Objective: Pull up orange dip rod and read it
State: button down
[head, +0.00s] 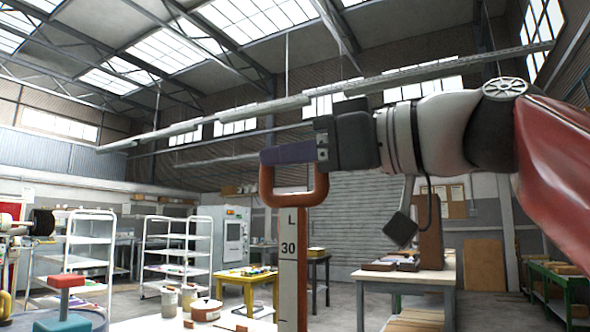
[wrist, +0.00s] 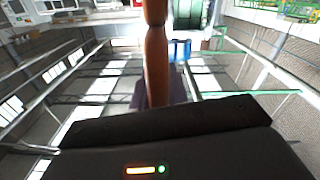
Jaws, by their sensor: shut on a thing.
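The dip rod has an orange loop handle (head: 294,190) on top of a flat pale scale (head: 289,250) with an orange edge. The scale shows the letter "L" and the number "30" below it. My gripper (head: 290,153) comes in from the right and is shut on the top of the orange handle. The rod hangs upright below it, and its lower end is out of the picture. In the wrist view the orange handle (wrist: 156,60) runs up from between the dark fingers.
A pale table (head: 165,323) at the bottom holds several jars and a round container (head: 206,310). White shelf racks (head: 180,250) and a yellow table (head: 246,280) stand behind on the left. A workbench (head: 405,278) stands at the right. Open air surrounds the handle.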

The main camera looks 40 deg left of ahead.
jog(key=shift+w+r, duration=0.1)
jog(key=shift+r, duration=0.2)
jog(key=c, duration=1.4)
grip_release()
jog(key=d+b, duration=0.2)
jog(key=d, duration=0.5)
jog(key=shift+w+d, duration=0.4)
jog(key=shift+w, duration=0.05)
